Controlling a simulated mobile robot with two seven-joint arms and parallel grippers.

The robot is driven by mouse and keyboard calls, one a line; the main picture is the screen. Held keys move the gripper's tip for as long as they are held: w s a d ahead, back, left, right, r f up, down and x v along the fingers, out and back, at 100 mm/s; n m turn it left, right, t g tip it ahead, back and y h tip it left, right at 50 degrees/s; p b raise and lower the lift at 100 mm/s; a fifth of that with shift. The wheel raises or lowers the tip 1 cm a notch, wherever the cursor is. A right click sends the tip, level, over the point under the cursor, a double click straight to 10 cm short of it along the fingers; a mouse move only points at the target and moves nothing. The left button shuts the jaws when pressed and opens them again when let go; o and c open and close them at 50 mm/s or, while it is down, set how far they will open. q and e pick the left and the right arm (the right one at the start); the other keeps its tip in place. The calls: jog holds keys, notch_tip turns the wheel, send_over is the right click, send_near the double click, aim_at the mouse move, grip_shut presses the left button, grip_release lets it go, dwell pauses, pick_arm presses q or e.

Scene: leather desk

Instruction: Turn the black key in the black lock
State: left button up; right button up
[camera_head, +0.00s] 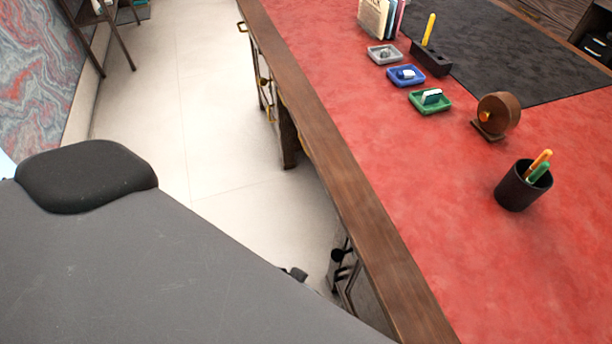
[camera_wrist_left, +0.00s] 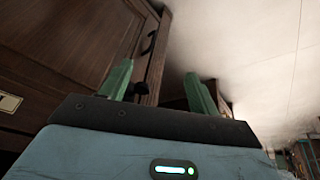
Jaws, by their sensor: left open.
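My left gripper (camera_wrist_left: 158,70) shows in the left wrist view with its two green fingers apart and pointing at dark wooden furniture. A small dark shape (camera_wrist_left: 140,90) shows between the fingers, close to the left one; I cannot tell whether it is the black key or the black lock. Nothing is clearly held. In the head view, small black parts (camera_head: 338,256) show below the desk's front edge; I cannot tell what they are. The left gripper is not clearly seen there. My right gripper is in neither view.
The wooden front (camera_wrist_left: 70,50) carries a black handle (camera_wrist_left: 149,42) and a label plate (camera_wrist_left: 9,102). The red leather desk top (camera_head: 400,190) holds a pen cup (camera_head: 516,194), a round wooden object (camera_head: 496,114) and small trays (camera_head: 430,103). Pale floor (camera_head: 200,120) is open left of the desk.

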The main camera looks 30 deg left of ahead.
pick_arm(q)
send_over(337, 255)
jog(key=s, duration=0.3)
jog(key=b+x, duration=0.1)
jog(key=x, duration=0.2)
jog(key=shift+w+a+f+b, duration=0.2)
jog(key=shift+b, duration=0.15)
jog(key=shift+x, duration=0.75)
